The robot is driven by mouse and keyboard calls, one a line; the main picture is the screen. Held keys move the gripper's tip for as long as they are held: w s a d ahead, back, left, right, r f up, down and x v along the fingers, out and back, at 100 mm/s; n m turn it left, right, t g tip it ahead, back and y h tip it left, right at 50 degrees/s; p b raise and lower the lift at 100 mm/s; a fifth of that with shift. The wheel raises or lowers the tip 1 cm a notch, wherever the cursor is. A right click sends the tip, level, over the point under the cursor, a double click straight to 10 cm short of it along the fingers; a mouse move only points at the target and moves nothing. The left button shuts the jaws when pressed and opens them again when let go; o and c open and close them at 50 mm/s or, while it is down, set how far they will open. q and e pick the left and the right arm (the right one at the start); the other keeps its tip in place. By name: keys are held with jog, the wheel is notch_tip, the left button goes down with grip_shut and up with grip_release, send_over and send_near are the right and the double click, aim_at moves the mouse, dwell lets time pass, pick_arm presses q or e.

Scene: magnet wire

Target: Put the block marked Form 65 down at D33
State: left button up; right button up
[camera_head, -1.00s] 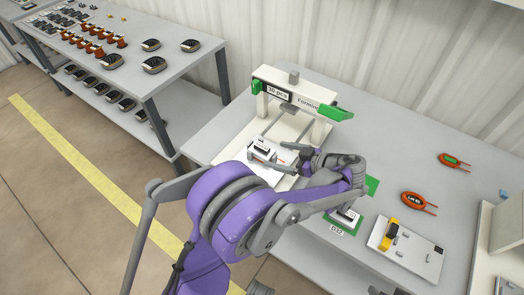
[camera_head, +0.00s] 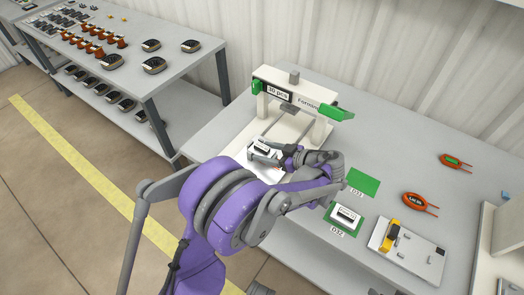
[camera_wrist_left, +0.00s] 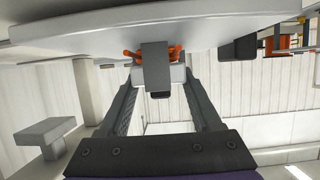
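A white block with a dark-framed label (camera_head: 262,145) sits on the white plate of the forming press (camera_head: 297,101); its label is too small to read. My left gripper (camera_head: 259,152) is low at the press with its fingers on either side of this block. In the left wrist view, the white block (camera_wrist_left: 177,74), with a grey upright piece and orange parts, lies between the fingertips (camera_wrist_left: 160,82); firm contact does not show. D33 (camera_head: 362,182) is a bare green pad right of the press.
D32's green pad (camera_head: 331,219) holds another white labelled block (camera_head: 346,216). To its right are a grey plate with a yellow part (camera_head: 408,248) and two orange ring-shaped items, one (camera_head: 415,200) nearer. The table between press and rings is mostly clear.

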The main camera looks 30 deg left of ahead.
aim_at(270, 154)
pick_arm(q)
jog(key=c, duration=0.7)
grip_shut()
jog(key=shift+r, duration=0.55)
jog(key=shift+d+r+p, duration=0.25)
jog(key=shift+d+r, duration=0.05)
jog(key=shift+r, duration=0.35)
jog(key=shift+d+r+p, duration=0.2)
jog(key=shift+d+r, duration=0.1)
jog(key=shift+r, duration=0.3)
jog(key=s+d, duration=0.1)
jog(key=d, duration=1.5)
jog(key=shift+s+d, duration=0.25)
jog(key=shift+d, duration=0.15)
